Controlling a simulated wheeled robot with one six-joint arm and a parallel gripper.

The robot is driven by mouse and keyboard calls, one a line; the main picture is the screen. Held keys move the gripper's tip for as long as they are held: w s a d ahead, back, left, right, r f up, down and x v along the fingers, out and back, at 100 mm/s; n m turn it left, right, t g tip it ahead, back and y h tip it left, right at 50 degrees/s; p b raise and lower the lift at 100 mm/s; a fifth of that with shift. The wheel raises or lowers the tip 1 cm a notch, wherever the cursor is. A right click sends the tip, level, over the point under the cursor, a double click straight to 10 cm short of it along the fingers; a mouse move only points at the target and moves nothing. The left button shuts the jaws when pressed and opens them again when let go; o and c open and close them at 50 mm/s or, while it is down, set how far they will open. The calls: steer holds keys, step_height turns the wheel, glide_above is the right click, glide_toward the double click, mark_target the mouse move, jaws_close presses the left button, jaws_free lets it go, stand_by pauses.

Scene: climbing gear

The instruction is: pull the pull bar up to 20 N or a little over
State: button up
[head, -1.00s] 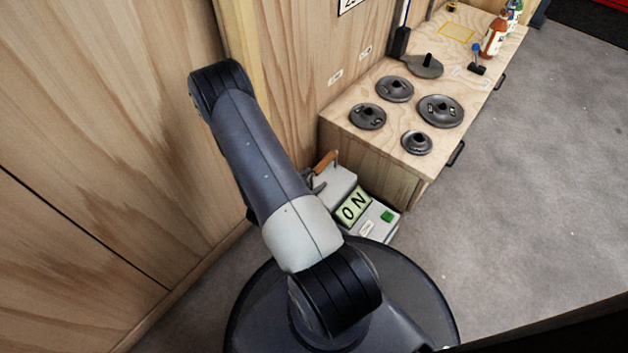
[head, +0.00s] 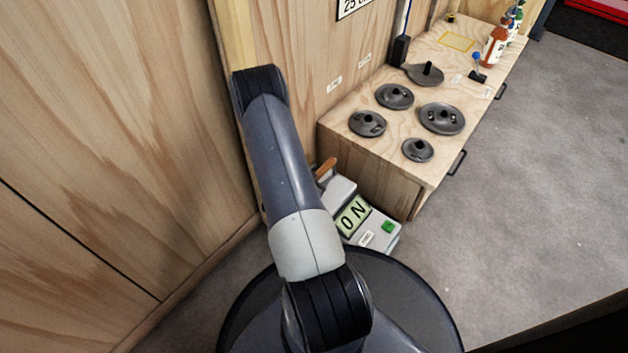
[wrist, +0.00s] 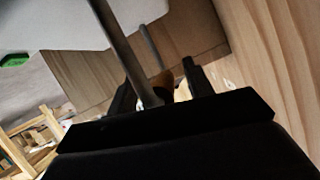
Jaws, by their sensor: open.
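The pull bar (head: 326,167) is an orange-brown wooden bar at the left edge of the grey force gauge; my arm hides part of it in the head view. The gauge display (head: 353,215) reads 0 N. In the wrist view an orange-brown piece, apparently the bar (wrist: 163,82), shows between my fingers, partly covered by a grey rod. My gripper (wrist: 158,88) is open there, with one dark finger on each side of that piece. Contact cannot be told. In the head view my gripper is hidden behind my arm.
A green button (head: 388,227) is on the gauge's right side. A wooden cabinet (head: 370,185) with several grey weight discs stands just behind the gauge. A wooden wall (head: 120,130) is close on the left. Grey floor (head: 530,180) is free to the right.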

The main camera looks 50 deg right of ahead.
mark_target(324, 165)
jaws_close()
stand_by(0.6)
steer(key=shift+r+p, duration=1.05)
steer(key=shift+r, duration=0.6)
stand_by(0.5)
steer(key=shift+f, duration=0.1)
stand_by(0.3)
steer(key=shift+f+b, duration=1.05)
steer(key=shift+f, duration=0.4)
jaws_free()
